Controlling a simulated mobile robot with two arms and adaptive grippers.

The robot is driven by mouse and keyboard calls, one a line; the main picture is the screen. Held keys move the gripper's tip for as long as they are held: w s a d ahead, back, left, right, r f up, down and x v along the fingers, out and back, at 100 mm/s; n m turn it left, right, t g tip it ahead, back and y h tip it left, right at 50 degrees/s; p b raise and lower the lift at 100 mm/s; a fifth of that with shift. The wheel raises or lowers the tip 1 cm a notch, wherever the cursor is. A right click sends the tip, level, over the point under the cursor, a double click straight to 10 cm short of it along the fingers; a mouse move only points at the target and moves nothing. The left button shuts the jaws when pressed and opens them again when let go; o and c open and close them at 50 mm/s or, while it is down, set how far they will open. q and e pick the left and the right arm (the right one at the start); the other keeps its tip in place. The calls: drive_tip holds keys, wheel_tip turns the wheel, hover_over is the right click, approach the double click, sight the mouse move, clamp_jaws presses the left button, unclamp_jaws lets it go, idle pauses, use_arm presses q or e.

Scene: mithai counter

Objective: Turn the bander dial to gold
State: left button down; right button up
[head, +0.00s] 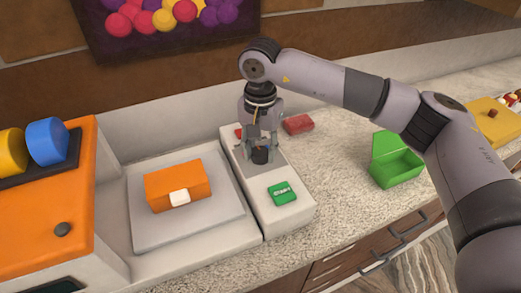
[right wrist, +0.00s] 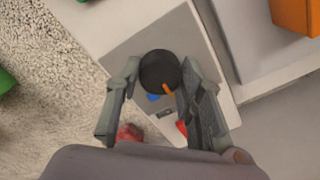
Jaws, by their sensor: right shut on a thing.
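The bander's black round dial (head: 260,156) stands on the grey plate of the white control panel (head: 294,213). In the right wrist view the dial (right wrist: 158,70) has an orange pointer (right wrist: 168,89) at its lower right edge. My right gripper (head: 261,147) comes down over the dial. In the right wrist view its two fingers (right wrist: 159,84) are shut on the dial from both sides. A blue mark (right wrist: 153,97) and a red patch (right wrist: 182,128) show beside the dial; no gold mark is clearly visible, and a finger covers part of the plate. My left gripper is not in view.
A green button (head: 282,193) is on the panel's front part. An orange box (head: 178,186) sits on the grey platform to the left. A red box (head: 298,124) and an open green box (head: 396,161) stand on the counter. Speckled counter (head: 335,165) between them is clear.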

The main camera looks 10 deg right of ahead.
sight(260, 151)
drive_tip(key=o, duration=1.2)
wheel_tip(260, 151, up, 12)
drive_tip(key=shift+r, duration=0.1)
